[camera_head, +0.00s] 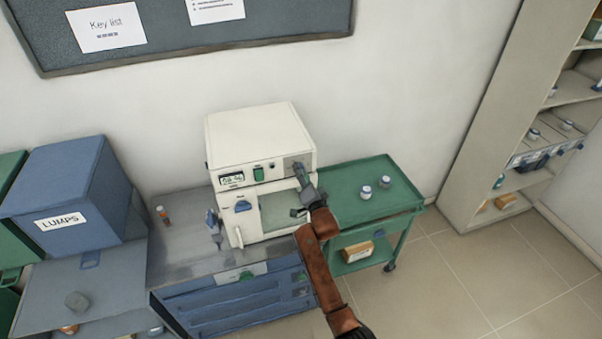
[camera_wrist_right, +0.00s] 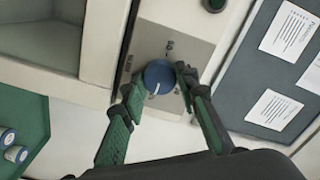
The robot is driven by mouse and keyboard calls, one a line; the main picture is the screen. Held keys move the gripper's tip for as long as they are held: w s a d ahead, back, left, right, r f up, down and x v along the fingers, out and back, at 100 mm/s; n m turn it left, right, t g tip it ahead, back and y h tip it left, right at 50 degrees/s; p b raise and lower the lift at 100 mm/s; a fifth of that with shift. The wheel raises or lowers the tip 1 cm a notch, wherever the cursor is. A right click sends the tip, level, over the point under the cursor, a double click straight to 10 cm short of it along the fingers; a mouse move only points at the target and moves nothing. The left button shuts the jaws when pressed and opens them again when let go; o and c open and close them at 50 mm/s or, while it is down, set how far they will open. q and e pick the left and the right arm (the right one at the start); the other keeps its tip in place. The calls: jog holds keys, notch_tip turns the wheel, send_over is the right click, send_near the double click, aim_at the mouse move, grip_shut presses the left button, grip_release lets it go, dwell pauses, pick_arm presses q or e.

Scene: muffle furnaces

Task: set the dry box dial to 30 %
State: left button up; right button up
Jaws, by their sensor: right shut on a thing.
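The dry box (camera_head: 262,135) is a cream cabinet on the bench, with a small lit display (camera_head: 232,179) on its front. The display digits are too small to read surely. In the right wrist view, the blue round dial (camera_wrist_right: 159,76) sits on a grey plate, and its white mark points toward the bottom of the picture. My right gripper (camera_head: 300,172) is at the upper right of the dry box front and hides the dial in the head view. In the wrist view, its fingers (camera_wrist_right: 157,84) are shut on the dial from both sides. My left gripper is not in view.
A green trolley (camera_head: 345,190) with two small jars stands right of the dry box. A blue LUMPS box (camera_head: 75,190) is at the left. A green button (camera_head: 258,174) is on the panel. A shelf (camera_head: 490,150) stands at the far right, with clear floor before it.

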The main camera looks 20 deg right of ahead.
jog(key=c, duration=0.4)
jog(key=shift+n, duration=5.8)
